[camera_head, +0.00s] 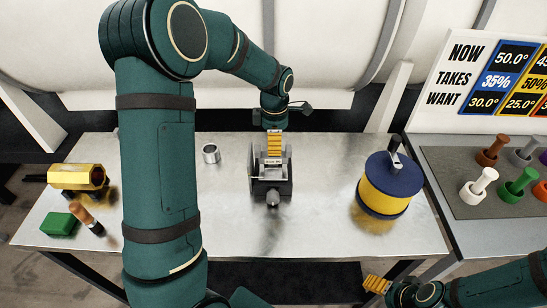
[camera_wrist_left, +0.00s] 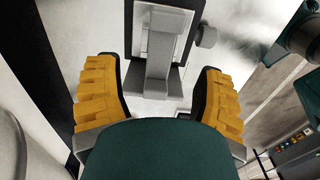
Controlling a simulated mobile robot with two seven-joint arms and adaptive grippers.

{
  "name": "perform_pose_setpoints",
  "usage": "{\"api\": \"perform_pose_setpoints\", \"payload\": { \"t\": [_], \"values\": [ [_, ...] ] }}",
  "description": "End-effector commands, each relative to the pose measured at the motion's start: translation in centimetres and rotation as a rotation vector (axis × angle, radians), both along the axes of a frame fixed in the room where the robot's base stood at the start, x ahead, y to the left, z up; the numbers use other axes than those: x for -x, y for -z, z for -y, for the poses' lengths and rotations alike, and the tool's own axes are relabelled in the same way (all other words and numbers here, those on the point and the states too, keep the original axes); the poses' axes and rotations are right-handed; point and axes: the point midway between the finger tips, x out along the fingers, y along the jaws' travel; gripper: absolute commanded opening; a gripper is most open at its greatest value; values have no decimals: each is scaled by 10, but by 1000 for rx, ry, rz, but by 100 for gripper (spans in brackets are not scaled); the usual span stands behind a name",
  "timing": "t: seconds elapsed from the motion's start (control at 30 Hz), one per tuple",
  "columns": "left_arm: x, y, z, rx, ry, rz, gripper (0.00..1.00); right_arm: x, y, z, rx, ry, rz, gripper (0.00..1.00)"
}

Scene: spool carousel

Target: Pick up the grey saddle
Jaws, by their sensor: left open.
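The grey saddle (camera_wrist_left: 163,50) is a stepped grey piece in a dark-framed fixture. The fixture (camera_head: 271,187) stands near the middle of the metal table, with a round knob at its front. In the head view the saddle is hard to tell apart from the fixture. My left gripper (camera_head: 274,146) is over the back of the fixture, yellow fingers pointing down. In the left wrist view, my left gripper (camera_wrist_left: 160,95) is open, with the saddle's lower end in the gap between the fingers; I see no clear contact. My right gripper (camera_head: 376,285) is at the front, off the table edge.
A yellow spool with a blue top (camera_head: 385,188) stands at right. A small metal cup (camera_head: 211,154) is left of the fixture. A gold hexagonal part (camera_head: 78,177), a green block (camera_head: 60,224) and a wooden-handled tool (camera_head: 85,218) lie at left. Coloured pegs (camera_head: 479,187) fill a right-hand board.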

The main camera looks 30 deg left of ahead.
Motion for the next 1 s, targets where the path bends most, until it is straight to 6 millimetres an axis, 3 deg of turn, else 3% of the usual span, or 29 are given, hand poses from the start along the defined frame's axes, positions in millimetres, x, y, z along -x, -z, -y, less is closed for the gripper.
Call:
{"api": "perform_pose_setpoints", "payload": {
  "t": [0.27,0.6,0.9,0.93,1.0],
  "values": [
    [1,22,0,1,1,-2,69,0,0,0,0,0,1,73],
    [3,65,-2,1,1,-2,69,0,-2,0,0,0,0,73],
    [3,70,-2,0,2,1,69,0,-2,0,0,0,0,73],
    [3,70,-2,0,2,1,67,0,-2,0,0,0,0,73],
    [3,70,-2,0,2,1,42,0,-2,0,0,0,0,73]
  ]
}}
